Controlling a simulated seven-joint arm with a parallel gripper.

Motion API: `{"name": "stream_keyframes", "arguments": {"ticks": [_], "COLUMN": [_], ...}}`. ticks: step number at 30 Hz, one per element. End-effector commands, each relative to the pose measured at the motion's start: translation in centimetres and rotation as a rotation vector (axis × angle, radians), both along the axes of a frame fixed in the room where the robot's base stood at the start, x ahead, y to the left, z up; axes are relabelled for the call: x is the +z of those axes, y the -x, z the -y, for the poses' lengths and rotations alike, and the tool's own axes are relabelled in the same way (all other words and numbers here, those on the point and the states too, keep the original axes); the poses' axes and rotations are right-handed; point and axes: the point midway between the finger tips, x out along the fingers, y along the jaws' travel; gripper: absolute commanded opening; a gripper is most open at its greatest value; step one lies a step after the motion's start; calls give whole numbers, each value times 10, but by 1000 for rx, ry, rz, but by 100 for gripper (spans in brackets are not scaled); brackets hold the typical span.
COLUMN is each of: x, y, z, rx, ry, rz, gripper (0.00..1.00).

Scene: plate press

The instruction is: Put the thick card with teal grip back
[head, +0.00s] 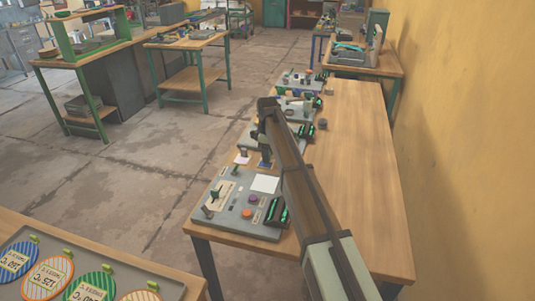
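My arm reaches from the lower right over the long wooden table (350,150). My gripper (265,152) seems to point down from the arm's far end, above the control boards; its fingers are too small to tell open from shut. A small blue piece (265,163) shows just below it; whether it is held cannot be told. Dark holders with green-teal edges stand on the near board (225,222), at its right side (277,211), and on a board farther back (306,131). I cannot make out for certain which piece is the thick card with teal grip.
The near board carries a lever, a white sheet (265,183), and orange and purple knobs. My arm hides part of the boards behind. The table's right half is clear, beside the yellow wall. A grey tray (170,290) with several striped round plates lies at the lower left.

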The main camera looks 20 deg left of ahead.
Motion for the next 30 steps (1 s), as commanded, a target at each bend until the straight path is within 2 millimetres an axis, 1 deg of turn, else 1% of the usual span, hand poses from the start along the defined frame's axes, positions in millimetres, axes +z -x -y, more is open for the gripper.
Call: {"name": "stream_keyframes", "arguments": {"ticks": [1,2,3,9,14,17,24,30], "x": [0,0,0,0,9,22,68,100], "y": [0,0,0,0,0,-1,-1,-1], "z": [0,0,0,0,0,0,0,0], "rx": [0,0,0,0,0,0,0,0], "ry": [0,0,0,0,0,-1,-1,0], "rz": [0,0,0,0,0,1,2,1], "gripper": [45,48,48,48,48,48,48,48]}}
